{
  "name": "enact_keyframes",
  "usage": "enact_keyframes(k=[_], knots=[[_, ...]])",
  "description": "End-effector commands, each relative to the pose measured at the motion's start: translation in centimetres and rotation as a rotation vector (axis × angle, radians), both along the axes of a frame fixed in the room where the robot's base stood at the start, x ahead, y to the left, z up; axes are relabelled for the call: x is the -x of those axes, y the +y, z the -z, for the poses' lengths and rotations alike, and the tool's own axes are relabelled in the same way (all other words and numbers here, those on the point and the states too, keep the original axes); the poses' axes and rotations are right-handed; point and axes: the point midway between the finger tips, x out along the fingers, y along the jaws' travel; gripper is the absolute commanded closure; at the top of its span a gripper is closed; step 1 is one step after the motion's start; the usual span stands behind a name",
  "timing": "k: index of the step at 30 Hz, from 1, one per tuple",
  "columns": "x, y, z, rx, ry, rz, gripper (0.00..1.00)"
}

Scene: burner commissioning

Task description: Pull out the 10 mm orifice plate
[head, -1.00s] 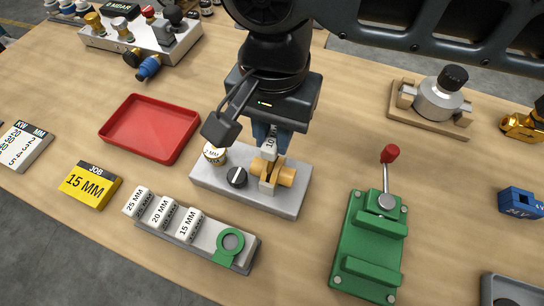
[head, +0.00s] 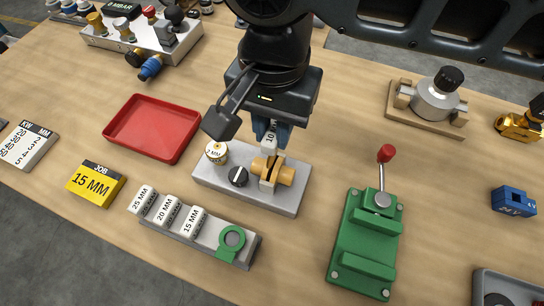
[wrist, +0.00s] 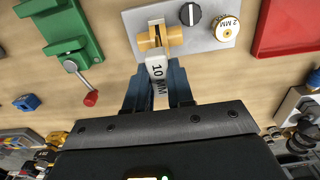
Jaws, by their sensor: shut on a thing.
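The 10 mm orifice plate (wrist: 157,72) is a white tab marked "10 MM" between my blue fingertips in the wrist view. In the head view its top (head: 269,136) shows just above the brass holder. My gripper (head: 271,133) is shut on it, over the grey block (head: 217,183). The brass holder (head: 286,172) has a slot between two flanges; it also shows in the wrist view (wrist: 148,41). The tab lines up with the slot. I cannot tell whether its lower end is still inside.
A rack (head: 213,245) with 25, 20 and 15 MM plates and a green ring stands in front. A yellow card (head: 92,187) reads "JOB 15 MM". A red tray (head: 150,128) lies left, empty. A green lever fixture (head: 368,240) stands right. Bare table lies between.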

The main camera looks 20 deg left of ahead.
Motion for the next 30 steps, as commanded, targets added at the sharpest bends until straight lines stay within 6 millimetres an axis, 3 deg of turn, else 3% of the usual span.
enact_keyframes(k=[14, 30], knots=[[0.0, 0.0, -0.4, 0.000, 0.000, 0.000, 1.00], [0.0, 0.0, -3.8, 0.000, -0.001, -0.001, 1.00]])
